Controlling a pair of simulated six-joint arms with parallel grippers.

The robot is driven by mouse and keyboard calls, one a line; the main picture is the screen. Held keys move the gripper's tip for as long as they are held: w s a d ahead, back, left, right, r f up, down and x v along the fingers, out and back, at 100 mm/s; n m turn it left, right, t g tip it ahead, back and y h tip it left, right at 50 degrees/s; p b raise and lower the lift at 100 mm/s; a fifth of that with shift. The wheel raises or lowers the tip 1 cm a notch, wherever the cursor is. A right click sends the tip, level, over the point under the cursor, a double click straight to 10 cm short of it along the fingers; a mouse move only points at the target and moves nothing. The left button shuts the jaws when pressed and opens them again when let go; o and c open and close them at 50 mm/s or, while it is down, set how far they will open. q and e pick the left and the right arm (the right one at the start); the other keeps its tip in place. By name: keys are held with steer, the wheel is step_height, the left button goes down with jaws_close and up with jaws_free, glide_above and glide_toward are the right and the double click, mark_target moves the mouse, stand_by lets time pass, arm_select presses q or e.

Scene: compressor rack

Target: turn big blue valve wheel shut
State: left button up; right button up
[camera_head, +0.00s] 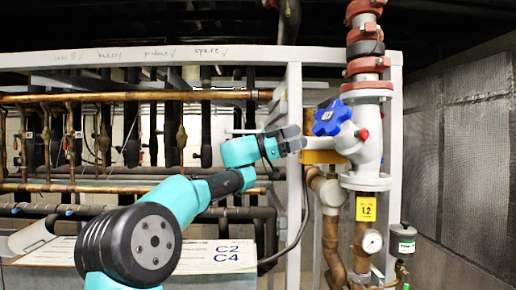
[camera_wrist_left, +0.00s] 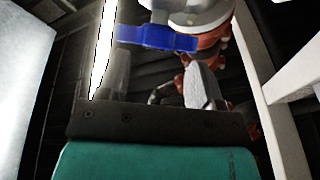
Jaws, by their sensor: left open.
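The big blue valve wheel (camera_head: 331,118) is a lobed knob on the white valve body (camera_head: 366,140) right of centre in the head view. In the left wrist view the wheel (camera_wrist_left: 158,38) shows edge-on as a blue bar beyond the fingers. My left gripper (camera_head: 299,138) is just left of and slightly below the wheel. In the wrist view its fingers (camera_wrist_left: 158,72) are apart with nothing between them. The gripper appears short of the wheel, but I cannot tell the exact gap. My right gripper is not in view.
A white frame post (camera_head: 294,190) stands close behind the gripper. A yellow 12 tag (camera_head: 366,209) and a pressure gauge (camera_head: 372,242) sit below the valve. Red couplings (camera_head: 367,66) are above it. Copper and dark pipes (camera_head: 130,97) fill the left rack.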

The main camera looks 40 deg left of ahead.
arm_select(q)
steer(key=v, duration=1.2)
steer(key=shift+s+a, duration=0.15)
steer(key=shift+s, duration=0.1)
steer(key=shift+f, duration=0.1)
